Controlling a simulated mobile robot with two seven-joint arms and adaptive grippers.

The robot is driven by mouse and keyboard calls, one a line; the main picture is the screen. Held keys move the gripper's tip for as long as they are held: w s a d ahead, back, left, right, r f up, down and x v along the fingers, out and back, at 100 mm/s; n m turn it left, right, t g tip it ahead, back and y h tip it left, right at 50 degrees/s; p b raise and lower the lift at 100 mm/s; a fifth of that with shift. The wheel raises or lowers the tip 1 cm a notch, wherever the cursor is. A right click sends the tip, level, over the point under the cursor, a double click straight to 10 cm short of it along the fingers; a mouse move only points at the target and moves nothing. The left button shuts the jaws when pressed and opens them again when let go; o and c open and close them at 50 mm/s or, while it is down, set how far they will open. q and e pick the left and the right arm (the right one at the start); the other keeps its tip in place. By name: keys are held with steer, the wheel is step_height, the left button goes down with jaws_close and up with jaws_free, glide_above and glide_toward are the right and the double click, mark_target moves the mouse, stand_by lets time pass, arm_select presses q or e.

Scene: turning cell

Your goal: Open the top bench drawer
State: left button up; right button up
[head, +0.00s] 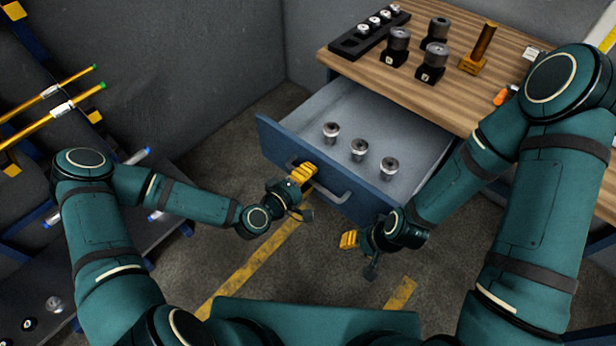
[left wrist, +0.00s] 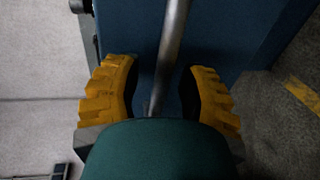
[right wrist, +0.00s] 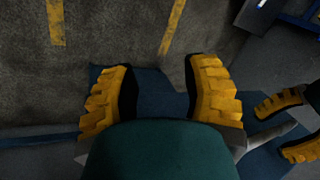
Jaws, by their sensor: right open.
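The top bench drawer (head: 410,140) stands pulled out from the bench, with its blue front and grey inside showing. Its grey bar handle (head: 333,191) runs along the front. My left gripper (head: 303,172) is at the left part of the handle. In the left wrist view the handle bar (left wrist: 172,50) lies between the fingers of my left gripper (left wrist: 160,95), which are apart with gaps beside the bar. My right gripper (head: 350,239) is open and empty, low in front of the drawer's right part. Its fingers also show apart in the right wrist view (right wrist: 165,95).
Three metal parts (head: 359,150) stand in the drawer. The wooden bench top (head: 400,85) holds a black rack (head: 350,45), several metal pieces on dark blocks and an orange-handled tool (head: 500,96). A shelf rack (head: 50,110) stands at left. The floor between has yellow stripes.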

arm_select(q)
steer(key=v, duration=0.7)
steer(key=shift+s+a, duration=0.2)
steer(key=shift+s, duration=0.05)
stand_by(0.6)
